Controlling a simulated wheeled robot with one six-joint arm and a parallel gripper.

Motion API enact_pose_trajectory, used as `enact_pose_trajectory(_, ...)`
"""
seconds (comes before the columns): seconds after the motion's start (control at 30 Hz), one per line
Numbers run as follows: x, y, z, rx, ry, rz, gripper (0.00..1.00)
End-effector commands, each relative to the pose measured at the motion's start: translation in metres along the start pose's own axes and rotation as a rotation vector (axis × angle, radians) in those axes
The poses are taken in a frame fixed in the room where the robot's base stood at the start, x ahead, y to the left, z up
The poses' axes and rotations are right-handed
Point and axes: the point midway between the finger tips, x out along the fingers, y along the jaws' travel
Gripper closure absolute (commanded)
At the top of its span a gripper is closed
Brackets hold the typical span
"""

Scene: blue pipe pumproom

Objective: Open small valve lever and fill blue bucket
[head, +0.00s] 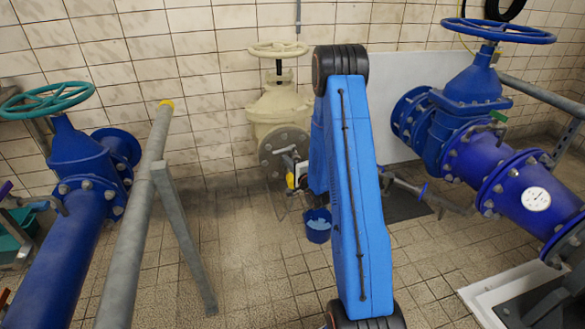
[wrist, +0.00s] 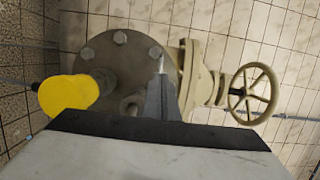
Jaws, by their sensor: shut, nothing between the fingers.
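The blue bucket (head: 318,226) stands on the tiled floor below the cream valve, partly hidden by my blue arm. Its inside looks lighter blue; I cannot tell whether that is water. A small yellow part (head: 290,180) shows at the cream valve's flange. In the wrist view a rounded yellow part (wrist: 68,94), perhaps the small valve lever's end, lies left of my gripper. My gripper (wrist: 161,70) is shut and empty, in front of the grey bolted flange. I cannot tell whether it touches anything. The small valve's body is mostly hidden, and no water stream is clear.
The cream valve (head: 280,108) has a handwheel (wrist: 252,94), right of my gripper in the wrist view. Large blue pipes with valves stand left (head: 70,235) and right (head: 500,180). A grey rail (head: 140,220) runs at left. Floor (head: 250,285) before the bucket is clear.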

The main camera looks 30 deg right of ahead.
Motion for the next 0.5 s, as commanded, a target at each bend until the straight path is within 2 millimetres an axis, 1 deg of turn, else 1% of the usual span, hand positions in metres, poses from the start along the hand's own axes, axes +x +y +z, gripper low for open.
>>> enact_pose_trajectory(0.03, 0.009, 0.000, 0.001, -0.001, -0.001, -0.001, 1.00)
enact_pose_trajectory(0.2, 0.027, 0.001, 0.000, -0.001, 0.000, 0.001, 1.00)
enact_pose_trajectory(0.33, 0.035, 0.000, 0.000, -0.001, 0.000, 0.000, 1.00)
enact_pose_trajectory(0.5, 0.037, 0.001, 0.000, 0.000, 0.000, 0.001, 1.00)
